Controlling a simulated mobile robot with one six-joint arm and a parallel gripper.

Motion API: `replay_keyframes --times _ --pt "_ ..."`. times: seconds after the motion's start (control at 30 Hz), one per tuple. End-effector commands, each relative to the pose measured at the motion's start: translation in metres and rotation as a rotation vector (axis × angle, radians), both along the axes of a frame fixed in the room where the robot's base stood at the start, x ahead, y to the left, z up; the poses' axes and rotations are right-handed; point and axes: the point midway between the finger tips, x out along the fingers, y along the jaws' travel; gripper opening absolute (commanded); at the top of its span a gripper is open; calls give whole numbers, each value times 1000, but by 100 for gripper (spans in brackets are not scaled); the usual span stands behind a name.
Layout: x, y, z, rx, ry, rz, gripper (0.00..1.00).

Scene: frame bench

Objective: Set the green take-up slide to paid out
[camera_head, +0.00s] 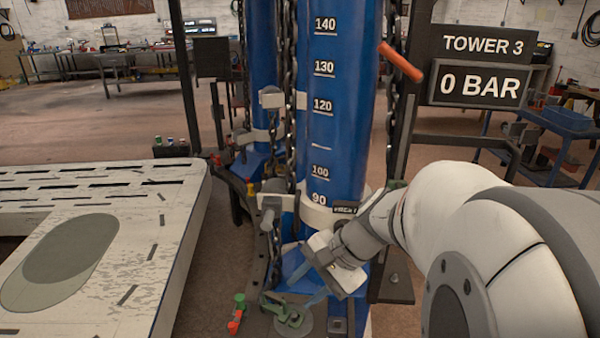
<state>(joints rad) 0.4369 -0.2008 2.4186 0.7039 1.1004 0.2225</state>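A green part (288,314), which looks like the take-up slide, sits on a round grey-green plate at the foot of the blue tower. Its setting cannot be read at this size. My gripper (308,286) is just above and slightly right of it, tilted down and left. Its two bluish fingers look apart, with nothing seen between them. I cannot tell whether a fingertip touches the green part. A small green-and-red piece (237,314) stands to the left on the same dark base.
The blue tower (338,120) carries a height scale and hanging chains (290,90). An orange handle (400,62) sticks out at upper right. A sign (482,66) reads TOWER 3, 0 BAR. A slotted pale platform (150,235) lies left, with open floor behind.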

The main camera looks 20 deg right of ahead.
Motion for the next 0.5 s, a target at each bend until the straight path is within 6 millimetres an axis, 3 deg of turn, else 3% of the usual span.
replay_keyframes --times 0.17,0.27,0.4,0.5 --pt "55 -65 -1 454 55 -536 36" --pt "78 -123 4 706 30 -805 36" --pt "87 -212 8 1004 -52 -1097 36" --pt "81 -262 9 1154 -117 -1231 36"
